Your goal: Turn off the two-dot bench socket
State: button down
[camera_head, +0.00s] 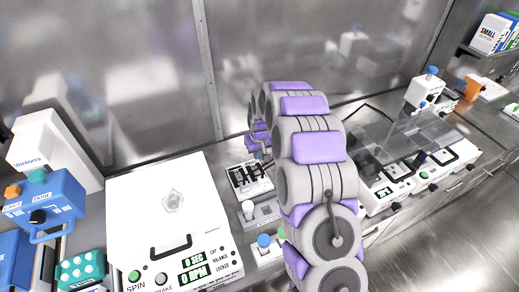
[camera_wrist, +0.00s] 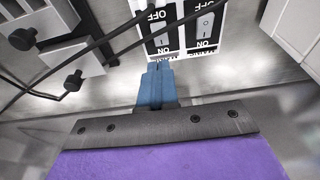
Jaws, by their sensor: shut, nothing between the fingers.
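Two black-and-white switch plates marked OFF and ON stand side by side at the top of the wrist view, a left plate (camera_wrist: 161,40) and a right plate (camera_wrist: 206,26). Each has a light rocker in its middle. No dot marks can be made out, so I cannot tell which is the two-dot socket. My gripper (camera_wrist: 158,68) has its blue fingers shut and empty, with the tips in front of the lower edge of the left plate. I cannot tell whether they touch it.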

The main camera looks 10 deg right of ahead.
aim_at(255, 172)
jog(key=x, duration=0.2)
jog(key=b+x, duration=0.1)
jog(key=x, duration=0.2)
jog(key=s+x, duration=0.1)
jog(key=x, duration=0.1)
jog(key=shift+s+a+f, duration=0.1)
jog(key=shift+a+f, duration=0.2)
jog(key=shift+f, duration=0.1)
jog(key=shift+d+f+b, duration=0.3)
jog(key=shift+d, duration=0.1)
jog(key=shift+s+a, duration=0.1)
jog(key=shift+a, duration=0.25)
jog(key=shift+s+a+f+t, duration=0.1)
jog(key=shift+s+f+t, duration=0.1)
jog(key=shift+f+t, duration=0.1)
jog(key=shift+w+d, duration=0.15)
jog(key=shift+d, duration=0.2)
jog(key=shift+w, duration=0.1)
jog(key=shift+w+a+r, duration=0.3)
jog(key=shift+w+a, duration=0.1)
jog(key=shift+w, duration=0.2)
jog(key=shift+d, duration=0.15)
